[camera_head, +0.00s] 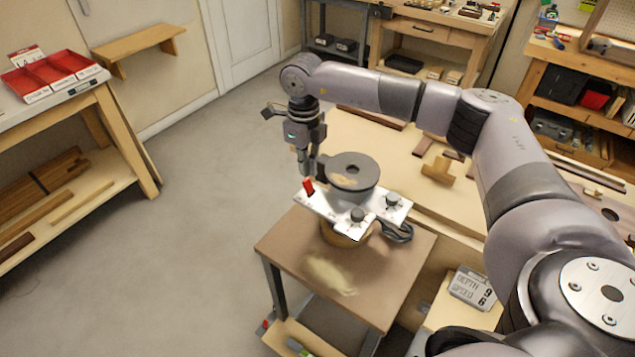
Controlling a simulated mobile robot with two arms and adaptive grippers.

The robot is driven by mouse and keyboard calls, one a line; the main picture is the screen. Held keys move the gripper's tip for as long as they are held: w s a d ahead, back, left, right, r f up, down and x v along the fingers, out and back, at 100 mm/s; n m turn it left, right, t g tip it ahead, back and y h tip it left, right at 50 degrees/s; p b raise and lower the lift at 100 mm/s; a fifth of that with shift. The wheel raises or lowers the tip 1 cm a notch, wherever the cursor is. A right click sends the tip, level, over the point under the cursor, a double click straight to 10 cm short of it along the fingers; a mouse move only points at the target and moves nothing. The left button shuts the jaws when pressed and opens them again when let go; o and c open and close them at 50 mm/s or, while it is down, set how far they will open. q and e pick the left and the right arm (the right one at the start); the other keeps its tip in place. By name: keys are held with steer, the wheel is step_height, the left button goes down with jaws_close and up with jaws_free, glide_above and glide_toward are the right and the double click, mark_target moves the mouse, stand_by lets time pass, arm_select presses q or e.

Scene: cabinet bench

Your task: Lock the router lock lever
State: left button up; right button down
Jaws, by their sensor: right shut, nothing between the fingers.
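The router (352,172) has a round dark top and stands on a pale plate (372,217) with two dark knobs, above a small brown-topped table. The red lock lever (308,186) sticks up at the plate's left end. My right gripper (305,172) points down just behind and above the red lever, close to the router's left side. It is shut with nothing in it. I cannot tell whether its fingertips touch the lever. My left gripper does not show.
The small table's top (290,244) is mostly bare, with a pale dust patch. A long workbench (400,170) with wood pieces lies behind the router. A sign with numbers (471,288) stands at the right. A bench with red trays (50,75) is at the left; the floor between is clear.

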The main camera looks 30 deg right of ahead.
mark_target(306, 183)
step_height(306, 183, up, 5)
steer(key=p, duration=0.2)
steer(key=shift+r+p, duration=0.1)
steer(key=shift+p, duration=0.25)
stand_by(0.4)
